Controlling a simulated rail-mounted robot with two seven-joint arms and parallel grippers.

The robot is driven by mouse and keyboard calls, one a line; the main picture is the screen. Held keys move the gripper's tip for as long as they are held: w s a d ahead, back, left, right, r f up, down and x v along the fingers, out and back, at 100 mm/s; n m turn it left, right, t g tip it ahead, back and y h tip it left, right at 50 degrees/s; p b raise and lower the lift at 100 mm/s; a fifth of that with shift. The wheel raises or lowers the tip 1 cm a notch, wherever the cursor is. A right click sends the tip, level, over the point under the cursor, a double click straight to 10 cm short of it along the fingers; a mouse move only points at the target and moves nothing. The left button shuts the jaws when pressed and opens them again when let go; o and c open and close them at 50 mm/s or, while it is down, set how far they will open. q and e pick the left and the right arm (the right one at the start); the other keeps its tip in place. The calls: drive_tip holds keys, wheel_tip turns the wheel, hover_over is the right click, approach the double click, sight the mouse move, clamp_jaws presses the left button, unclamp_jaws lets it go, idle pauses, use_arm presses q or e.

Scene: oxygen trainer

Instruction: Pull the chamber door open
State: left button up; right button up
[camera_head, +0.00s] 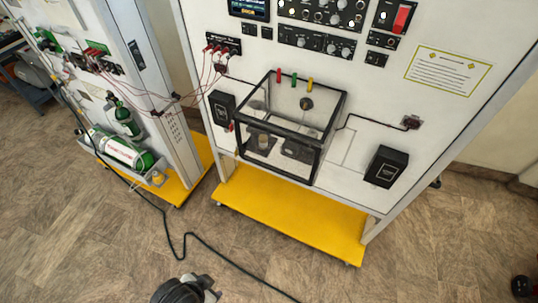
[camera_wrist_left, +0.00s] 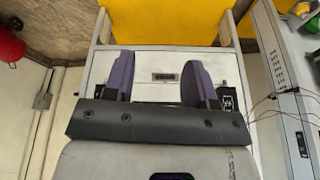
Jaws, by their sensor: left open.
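The chamber is a clear box with a black frame (camera_head: 322,140), fixed to the front of the white panel above the yellow base. Its door appears closed, and dark items show inside through the clear walls. My left gripper (camera_head: 203,287) is at the bottom edge of the head view, well in front of the panel and apart from the chamber. In the left wrist view its two purple fingers (camera_wrist_left: 158,80) are spread with nothing held between them. A pale surface with a small label plate (camera_wrist_left: 164,77) shows beyond them. I cannot make out the chamber there.
A yellow base (camera_head: 290,217) runs under the panel. A black box (camera_head: 386,167) sits right of the chamber. A side stand holds green-and-white cylinders (camera_head: 122,150) and red wires. A black cable (camera_head: 185,235) crosses the open wooden floor.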

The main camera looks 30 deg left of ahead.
use_arm(q)
drive_tip(key=w+a+t+b, duration=0.2)
drive_tip(key=w+b, duration=0.1)
drive_tip(key=w, duration=0.4)
drive_tip(key=n+t+b, duration=0.2)
drive_tip(key=t, duration=1)
approach(241, 148)
drive_tip(key=shift+y, duration=0.3)
drive_tip(key=w+p, duration=0.1)
drive_tip(key=w, duration=0.7)
drive_tip(key=shift+w+d+f+p, duration=0.1)
drive_tip(key=shift+d+f+p, duration=0.1)
drive_tip(key=shift+p, duration=0.2)
drive_tip(key=shift+w, duration=0.75)
drive_tip(key=shift+a, duration=0.1)
clamp_jaws()
